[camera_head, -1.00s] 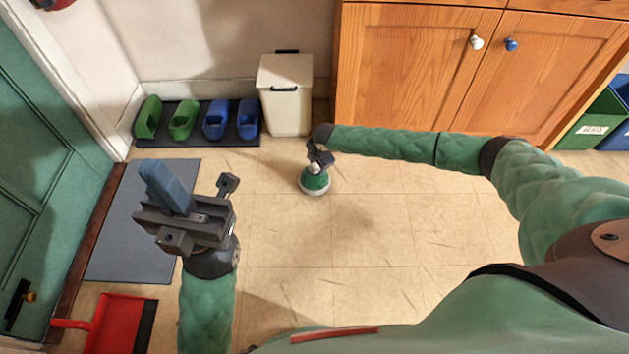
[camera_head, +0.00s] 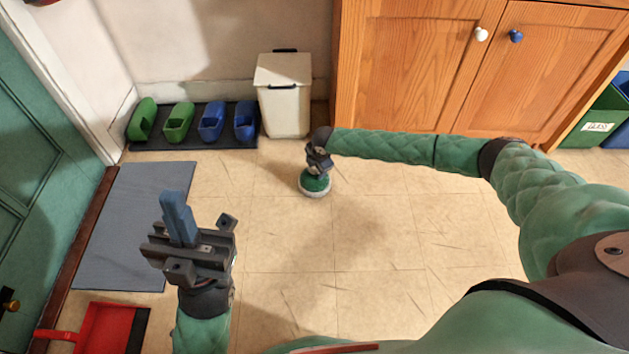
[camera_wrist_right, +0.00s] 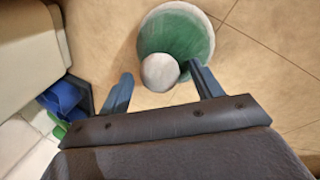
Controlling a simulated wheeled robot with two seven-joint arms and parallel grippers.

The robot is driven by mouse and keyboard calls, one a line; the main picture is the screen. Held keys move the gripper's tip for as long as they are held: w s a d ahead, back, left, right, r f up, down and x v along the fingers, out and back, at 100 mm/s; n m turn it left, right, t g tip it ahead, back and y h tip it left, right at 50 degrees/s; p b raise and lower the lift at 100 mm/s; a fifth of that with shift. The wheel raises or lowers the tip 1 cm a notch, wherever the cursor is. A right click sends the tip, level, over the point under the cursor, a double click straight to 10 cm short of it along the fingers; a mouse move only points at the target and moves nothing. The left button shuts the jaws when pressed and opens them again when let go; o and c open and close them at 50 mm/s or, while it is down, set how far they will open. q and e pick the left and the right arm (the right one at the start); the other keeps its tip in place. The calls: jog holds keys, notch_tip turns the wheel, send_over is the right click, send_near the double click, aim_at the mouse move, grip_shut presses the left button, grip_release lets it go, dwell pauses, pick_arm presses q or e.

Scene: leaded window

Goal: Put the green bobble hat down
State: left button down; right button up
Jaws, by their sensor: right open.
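The green bobble hat (camera_head: 315,188) has a white brim and rests on the tiled floor, brim down, just in front of the white bin. In the right wrist view the hat (camera_wrist_right: 192,35) shows its pale bobble (camera_wrist_right: 160,72) towards me. My right gripper (camera_head: 318,168) is directly above the hat and hides its top in the head view. In the right wrist view its two blue fingers (camera_wrist_right: 160,88) are apart, with the bobble between and just beyond them. My left gripper (camera_head: 177,192) is raised at the left, its blue fingers together and empty.
A white lidded bin (camera_head: 284,95) stands behind the hat. Left of it, green and blue clogs stand on a dark mat (camera_head: 190,142). A grey mat (camera_head: 130,225) and red dustpan (camera_head: 103,325) lie by the green door. Wooden cupboards (camera_head: 410,70) are behind my right arm. The middle floor is clear.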

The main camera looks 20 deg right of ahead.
jog(key=c, duration=1.4)
jog(key=shift+r, duration=0.1)
